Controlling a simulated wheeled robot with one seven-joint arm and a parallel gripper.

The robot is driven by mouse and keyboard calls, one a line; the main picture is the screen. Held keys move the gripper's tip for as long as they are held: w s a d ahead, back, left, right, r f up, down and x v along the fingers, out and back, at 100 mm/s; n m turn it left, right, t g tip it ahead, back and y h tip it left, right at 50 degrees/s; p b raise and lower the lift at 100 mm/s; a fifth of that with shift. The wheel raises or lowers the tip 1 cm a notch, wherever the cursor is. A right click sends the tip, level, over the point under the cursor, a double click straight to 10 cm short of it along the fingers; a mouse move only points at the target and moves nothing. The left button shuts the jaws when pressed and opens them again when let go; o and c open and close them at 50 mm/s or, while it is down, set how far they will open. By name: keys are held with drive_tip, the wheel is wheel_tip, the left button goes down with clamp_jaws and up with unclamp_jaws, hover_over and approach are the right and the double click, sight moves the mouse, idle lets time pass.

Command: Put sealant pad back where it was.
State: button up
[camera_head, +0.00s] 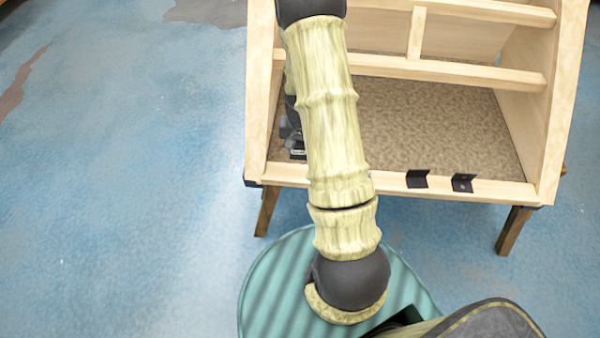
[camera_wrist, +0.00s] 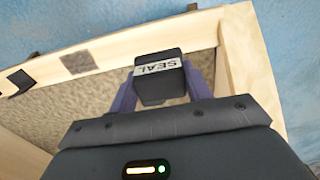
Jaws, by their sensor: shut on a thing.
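The sealant pad (camera_wrist: 158,91) is a small black block with a white band reading "SEAL". It sits between the two purple fingers of my gripper (camera_wrist: 160,78) in the wrist view. My gripper is shut on it and holds it over the speckled floor panel near a corner of the wooden frame. From this angle I cannot tell how high it is above the panel. In the head view my arm crosses the frame's left part and hides most of the gripper and the pad. A flat brown-grey square patch (camera_wrist: 78,62) shows on the frame's rail in the wrist view.
The wooden bodyframe (camera_head: 470,188) has a speckled floor panel (camera_head: 440,115), upper crossbars (camera_head: 450,72) and short legs. Blue floor (camera_head: 120,180) lies open to the left.

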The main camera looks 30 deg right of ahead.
sight(300, 156)
wheel_tip(300, 156, down, 6)
drive_tip(key=shift+w+r+p, duration=0.1)
drive_tip(key=shift+w+p, duration=0.05)
drive_tip(key=shift+p, duration=0.2)
drive_tip(key=shift+d, duration=0.15)
drive_tip(key=shift+a, duration=0.2)
drive_tip(key=shift+f, duration=0.45)
drive_tip(key=shift+s+f+p, duration=0.2)
drive_tip(key=shift+f+p, duration=0.1)
drive_tip(key=shift+f, duration=1.35)
drive_tip(key=shift+f, duration=0.2)
drive_tip(key=o, duration=1)
drive_tip(key=shift+c, duration=0.2)
drive_tip(key=shift+r, duration=0.1)
